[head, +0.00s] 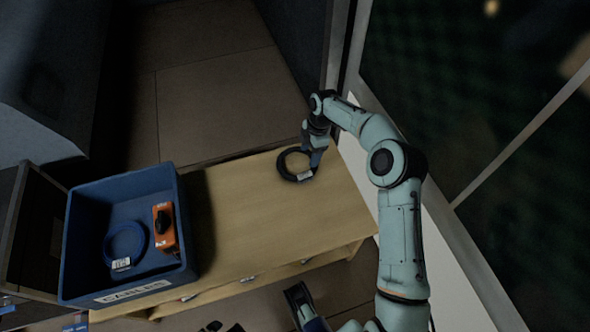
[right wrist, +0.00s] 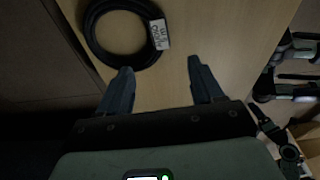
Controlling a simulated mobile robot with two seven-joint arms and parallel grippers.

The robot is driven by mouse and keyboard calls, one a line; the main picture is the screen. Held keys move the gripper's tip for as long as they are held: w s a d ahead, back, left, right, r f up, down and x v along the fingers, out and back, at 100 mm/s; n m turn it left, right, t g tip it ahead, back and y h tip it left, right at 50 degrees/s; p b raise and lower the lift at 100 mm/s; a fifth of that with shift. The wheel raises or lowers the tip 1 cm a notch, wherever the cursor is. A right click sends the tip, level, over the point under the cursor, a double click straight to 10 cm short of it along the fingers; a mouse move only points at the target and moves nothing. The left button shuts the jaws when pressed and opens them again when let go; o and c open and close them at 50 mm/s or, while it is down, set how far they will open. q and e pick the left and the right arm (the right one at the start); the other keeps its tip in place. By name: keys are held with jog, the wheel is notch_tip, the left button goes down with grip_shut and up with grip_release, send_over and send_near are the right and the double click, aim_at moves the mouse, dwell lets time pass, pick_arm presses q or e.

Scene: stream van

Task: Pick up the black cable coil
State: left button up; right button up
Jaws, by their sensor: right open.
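The black cable coil (head: 284,166) lies flat on the wooden bench at its far right end, with a small white label on it. In the right wrist view the coil (right wrist: 91,40) lies just ahead of the fingertips, mostly to the left, its label at its right side. My right gripper (head: 311,160) is at the coil's right edge in the head view. It is open and empty in the right wrist view (right wrist: 161,70), with the left fingertip near the coil's lower edge; I cannot tell whether it touches.
A blue crate (head: 125,182) labelled CABLES stands on the bench's left end, holding a blue coil (head: 126,244) and an orange item (head: 165,228). The bench top (head: 240,220) between crate and coil is clear. A wall and window frame stand close on the right.

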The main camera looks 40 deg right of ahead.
jog(key=d, duration=0.1)
jog(key=b, duration=0.2)
send_over(305, 175)
jog(key=d, duration=0.1)
jog(key=f, duration=0.6)
jog(key=shift+d+f, duration=0.2)
jog(key=shift+f, duration=0.1)
jog(key=shift+a+f+b, duration=0.2)
jog(key=shift+f, duration=0.8)
jog(key=shift+a+f+b, duration=0.2)
jog(key=shift+a+f, duration=0.05)
jog(key=shift+f, duration=0.7)
jog(key=shift+a+f+b, duration=0.2)
jog(key=shift+f, duration=0.8)
pick_arm(q)
jog(key=shift+g, duration=0.4)
jog(key=f, duration=0.1)
jog(key=s+a+f, duration=0.1)
jog(key=f, duration=0.3)
jog(key=shift+s+a, duration=0.35)
pick_arm(e)
jog(key=shift+r, duration=0.15)
grip_shut()
